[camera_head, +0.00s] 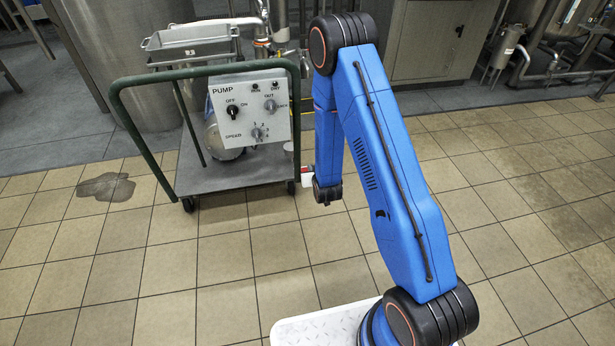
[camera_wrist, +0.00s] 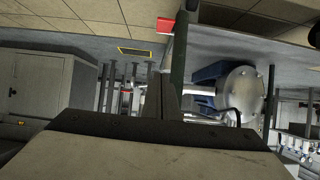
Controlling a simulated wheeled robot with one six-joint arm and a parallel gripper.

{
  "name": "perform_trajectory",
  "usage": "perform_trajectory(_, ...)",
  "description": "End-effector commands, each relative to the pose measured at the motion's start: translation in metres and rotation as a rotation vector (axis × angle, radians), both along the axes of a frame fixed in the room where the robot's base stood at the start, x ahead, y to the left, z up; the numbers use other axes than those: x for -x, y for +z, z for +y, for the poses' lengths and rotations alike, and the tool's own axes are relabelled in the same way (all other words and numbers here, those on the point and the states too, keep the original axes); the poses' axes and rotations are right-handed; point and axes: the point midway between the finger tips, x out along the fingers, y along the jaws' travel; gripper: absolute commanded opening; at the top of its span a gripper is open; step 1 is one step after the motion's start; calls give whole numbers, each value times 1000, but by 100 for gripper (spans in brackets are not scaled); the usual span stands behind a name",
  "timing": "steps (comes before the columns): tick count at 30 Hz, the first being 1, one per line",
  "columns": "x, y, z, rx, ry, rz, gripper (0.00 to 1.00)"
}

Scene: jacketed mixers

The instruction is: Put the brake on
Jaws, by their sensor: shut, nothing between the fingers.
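A cart with a grey deck (camera_head: 235,172) and a green tube handle (camera_head: 140,130) stands on the tiles, carrying a pump panel (camera_head: 249,107). A small red part (camera_head: 307,169), possibly the brake pedal, shows at the deck's front right corner, near the right caster. In the wrist view, a red part (camera_wrist: 165,25) shows beside a green post (camera_wrist: 180,50), with the floor at the top of the picture. My gripper (camera_wrist: 167,98) is shut and empty, pointing towards that post. Whether it touches anything is unclear. In the head view my wrist hides most of the gripper.
A dark wet patch (camera_head: 106,187) lies on the tiles at left. Cabinets (camera_head: 435,40) and pipework stand at the back. The tiled floor in front of the cart is clear.

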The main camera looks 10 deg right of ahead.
Motion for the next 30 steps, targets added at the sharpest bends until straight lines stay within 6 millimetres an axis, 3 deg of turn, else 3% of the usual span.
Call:
perform_trajectory(3, 4, -23, 1, 7, 1, -19, 0)
perform_trajectory(7, 7, -34, 2, 12, 1, -36, 0)
perform_trajectory(23, 4, -39, 1, 13, 2, -44, 0)
perform_trajectory(30, -22, -52, 1, 13, 1, -44, 0)
